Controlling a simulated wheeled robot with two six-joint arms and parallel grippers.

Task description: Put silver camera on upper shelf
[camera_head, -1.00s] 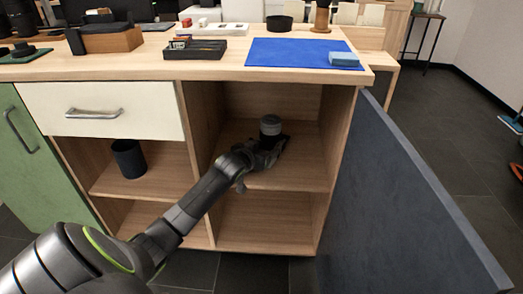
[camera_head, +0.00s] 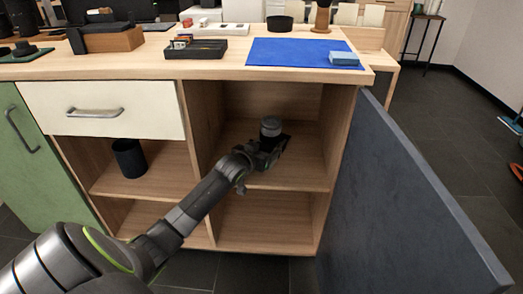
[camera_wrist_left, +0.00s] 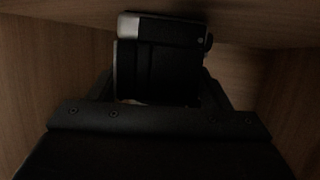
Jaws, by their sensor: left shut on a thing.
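In the left wrist view the silver camera (camera_wrist_left: 165,62) shows as a black body with a silver-grey top edge. It sits between the fingers of my left gripper (camera_wrist_left: 160,90), which is shut on it. In the head view my left gripper (camera_head: 274,150) is inside the open right compartment, over the upper shelf (camera_head: 300,172). My right gripper is not in view.
The dark cabinet door (camera_head: 400,195) stands open at the right. A dark cup (camera_head: 129,158) stands in the left compartment. The tabletop above holds a blue mat (camera_head: 300,52), a light blue block (camera_head: 344,59) and a black tray (camera_head: 196,49). Wooden walls enclose the gripper.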

